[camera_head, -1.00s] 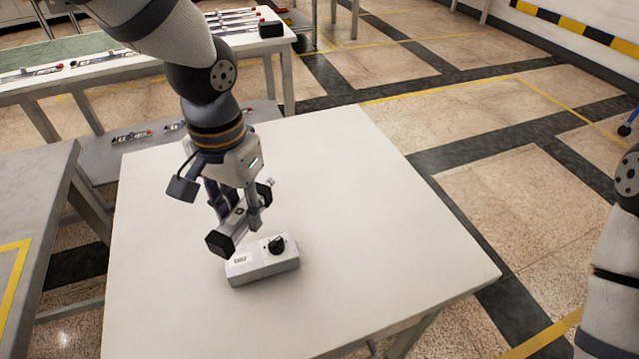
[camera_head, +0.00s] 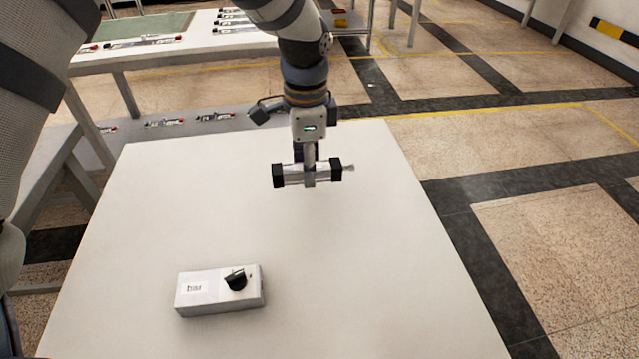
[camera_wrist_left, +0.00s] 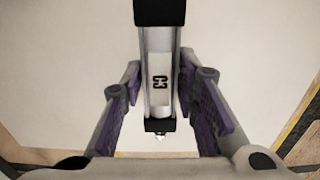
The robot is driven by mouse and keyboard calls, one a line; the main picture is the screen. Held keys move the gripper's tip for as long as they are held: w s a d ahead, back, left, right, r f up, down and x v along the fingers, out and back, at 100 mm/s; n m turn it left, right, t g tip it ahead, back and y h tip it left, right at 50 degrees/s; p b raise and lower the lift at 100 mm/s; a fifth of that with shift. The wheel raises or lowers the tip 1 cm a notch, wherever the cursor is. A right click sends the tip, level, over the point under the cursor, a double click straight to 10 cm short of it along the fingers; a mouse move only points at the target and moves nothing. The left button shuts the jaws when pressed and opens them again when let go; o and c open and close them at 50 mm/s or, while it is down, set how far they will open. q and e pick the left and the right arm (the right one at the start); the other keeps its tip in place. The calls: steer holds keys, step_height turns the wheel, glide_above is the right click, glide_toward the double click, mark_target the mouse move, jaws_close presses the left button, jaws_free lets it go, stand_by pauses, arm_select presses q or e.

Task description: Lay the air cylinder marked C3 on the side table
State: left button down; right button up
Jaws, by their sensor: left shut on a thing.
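The air cylinder (camera_head: 293,175) is a silver bar with black end caps. My left gripper (camera_head: 309,177) is shut on the middle of the cylinder and points down. The cylinder lies crosswise in the head view, over the far part of the white side table (camera_head: 340,265). I cannot tell for certain whether any gap remains between it and the tabletop. My right gripper is not in view.
A grey box with a black knob (camera_head: 219,291) sits on the near left of the table. The tabletop around the cylinder is clear. Behind, a bench (camera_head: 125,60) holds several other cylinders, and more lie on a lower shelf (camera_head: 185,137).

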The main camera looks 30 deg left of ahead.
mark_target(319, 194)
arm_select(q)
steer(key=shift+w+d+f, duration=0.25)
steer(key=shift+w+f, duration=0.6)
steer(key=shift+f, duration=0.15)
steer(key=shift+w+d+f+b, duration=0.1)
steer(key=shift+w+f+b, duration=0.15)
steer(key=shift+f, duration=0.7)
steer(key=shift+w+d+f+b, duration=0.1)
steer(key=shift+w+f, duration=0.1)
steer(key=shift+f, duration=0.7)
steer(key=shift+f, duration=0.15)
steer(key=c, duration=1.2)
jaws_free()
steer(key=shift+c, duration=0.2)
step_height(319, 194, up, 12)
steer(key=shift+s+r+p, duration=0.1)
steer(key=shift+r+p, duration=0.05)
steer(key=shift+p, duration=0.35)
